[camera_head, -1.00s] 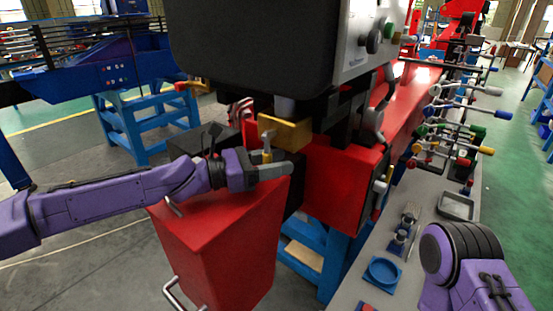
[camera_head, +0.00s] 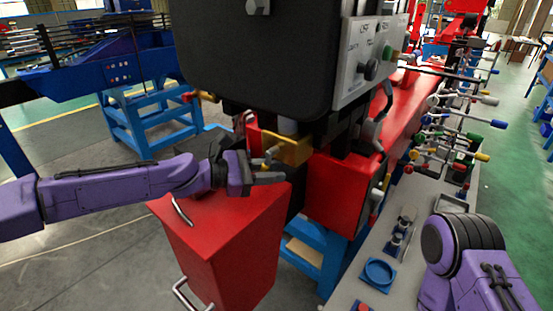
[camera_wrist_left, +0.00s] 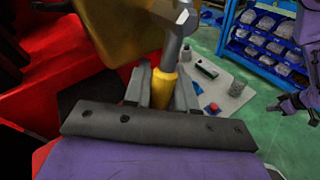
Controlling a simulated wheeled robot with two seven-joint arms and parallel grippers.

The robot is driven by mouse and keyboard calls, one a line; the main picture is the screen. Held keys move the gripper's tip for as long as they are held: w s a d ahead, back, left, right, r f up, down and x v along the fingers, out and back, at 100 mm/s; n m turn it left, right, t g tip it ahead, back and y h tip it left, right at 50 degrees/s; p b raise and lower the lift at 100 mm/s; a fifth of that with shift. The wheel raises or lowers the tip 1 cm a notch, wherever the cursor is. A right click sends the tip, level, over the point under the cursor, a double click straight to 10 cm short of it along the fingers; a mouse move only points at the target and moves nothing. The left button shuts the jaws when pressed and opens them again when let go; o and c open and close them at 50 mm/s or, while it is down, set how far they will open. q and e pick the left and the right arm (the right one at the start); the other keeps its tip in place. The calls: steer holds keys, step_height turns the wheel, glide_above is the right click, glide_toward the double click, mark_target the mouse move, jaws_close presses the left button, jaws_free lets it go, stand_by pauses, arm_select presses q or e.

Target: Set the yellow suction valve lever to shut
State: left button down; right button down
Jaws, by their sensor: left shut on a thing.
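The yellow suction valve lever has a yellow grip (camera_wrist_left: 164,88) and a grey metal stem. In the left wrist view the grip sits between the two fingers of my left gripper (camera_wrist_left: 162,92), which is shut on it. In the head view my left gripper (camera_head: 268,172) is just in front of and below the yellow valve block (camera_head: 292,149), above the red box. The lever (camera_head: 267,162) slants down and left from the block, its lower end partly hidden by the fingers.
A red box with metal handles (camera_head: 225,228) stands close under my left gripper. A black cabinet with a grey control panel (camera_head: 370,62) hangs above the valve. A grey bench (camera_head: 400,262) with a blue ring holder and small parts lies to the right.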

arm_select(q)
steer(key=shift+a, duration=0.1)
steer(key=c, duration=1)
jaws_free()
